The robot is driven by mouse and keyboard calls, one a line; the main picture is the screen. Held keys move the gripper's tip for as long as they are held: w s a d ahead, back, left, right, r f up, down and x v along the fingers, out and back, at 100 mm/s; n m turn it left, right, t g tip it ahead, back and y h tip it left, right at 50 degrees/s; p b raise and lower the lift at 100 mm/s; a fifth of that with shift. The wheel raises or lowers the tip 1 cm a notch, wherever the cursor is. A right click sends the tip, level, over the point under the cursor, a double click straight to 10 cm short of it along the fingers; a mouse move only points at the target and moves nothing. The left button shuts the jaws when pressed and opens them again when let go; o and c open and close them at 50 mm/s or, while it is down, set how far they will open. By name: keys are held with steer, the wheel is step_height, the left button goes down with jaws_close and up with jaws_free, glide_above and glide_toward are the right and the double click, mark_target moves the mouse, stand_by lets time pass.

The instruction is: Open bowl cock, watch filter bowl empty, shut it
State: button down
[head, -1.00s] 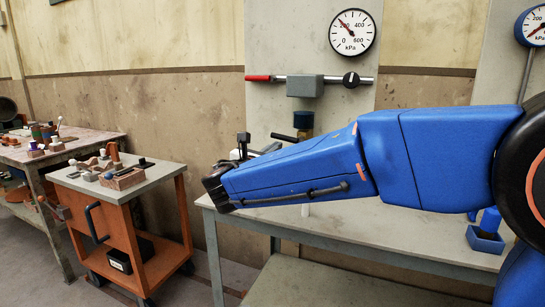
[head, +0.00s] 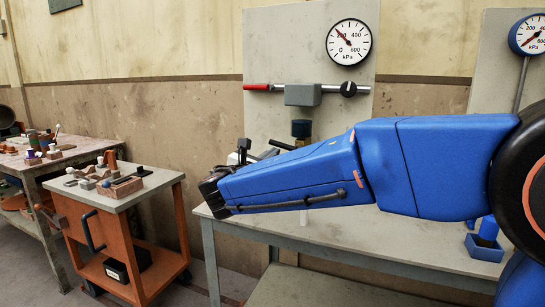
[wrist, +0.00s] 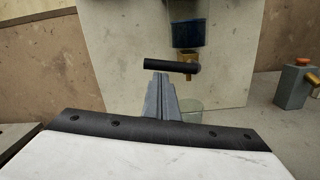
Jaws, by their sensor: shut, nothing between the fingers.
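The filter bowl (head: 301,128) is a dark blue cup on the wall panel under the grey filter block. It also shows in the wrist view (wrist: 186,36). The brass cock (wrist: 192,68) is below it, with a black bar handle (wrist: 168,66) lying roughly level and pointing left. The handle also shows in the head view (head: 282,144). My gripper (wrist: 160,82) is shut and empty, its tips just below the handle in the picture. I cannot tell whether they touch it. A clear greenish vessel (wrist: 190,104) stands beneath the cock, partly hidden by my gripper. The bowl's contents cannot be made out.
A grey block with an orange top (wrist: 295,84) stands right on the bench. An orange trolley (head: 128,225) stands left, with a floor gap before the bench.

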mark_target(274, 141)
step_height(274, 141, up, 2)
steer(key=m, duration=0.3)
steer(key=shift+m, duration=0.3)
steer(key=m, duration=0.1)
steer(key=r+m, duration=0.2)
steer(key=m, duration=0.1)
steer(key=shift+s+d, duration=0.1)
steer(key=shift+d, duration=0.15)
steer(key=d+r+m, duration=0.1)
steer(key=m, duration=0.1)
steer(key=d+m, duration=0.1)
steer(key=m, duration=0.1)
steer(key=s+r+m, duration=0.1)
steer(key=m, duration=0.2)
steer(key=shift+d+r+g, duration=0.35)
steer(key=shift+d+g, duration=0.05)
steer(key=shift+d, duration=0.1)
